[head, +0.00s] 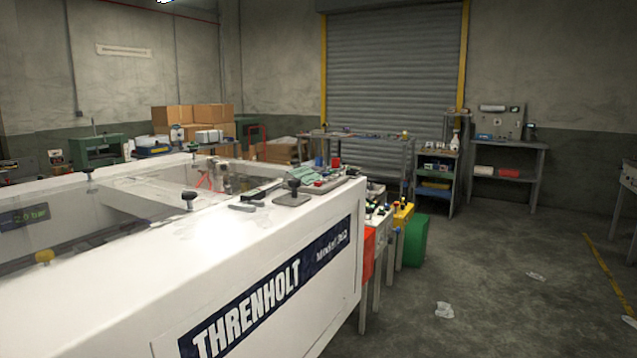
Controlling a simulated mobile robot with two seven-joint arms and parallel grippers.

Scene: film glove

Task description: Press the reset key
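No key marked reset can be made out. A large white machine (300,262) labelled THRENHOLT fills the left and lower left. A small dark panel with green digits (24,216) shows inside its frame at the far left. Neither of my grippers is in view.
Loose tools and a black clamp-like piece (293,195) lie on the machine's top. A green bin (415,241) stands past its right end. Benches (508,146) and a roller shutter (392,70) line the back. The floor at right is mostly open, with crumpled scraps (444,310).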

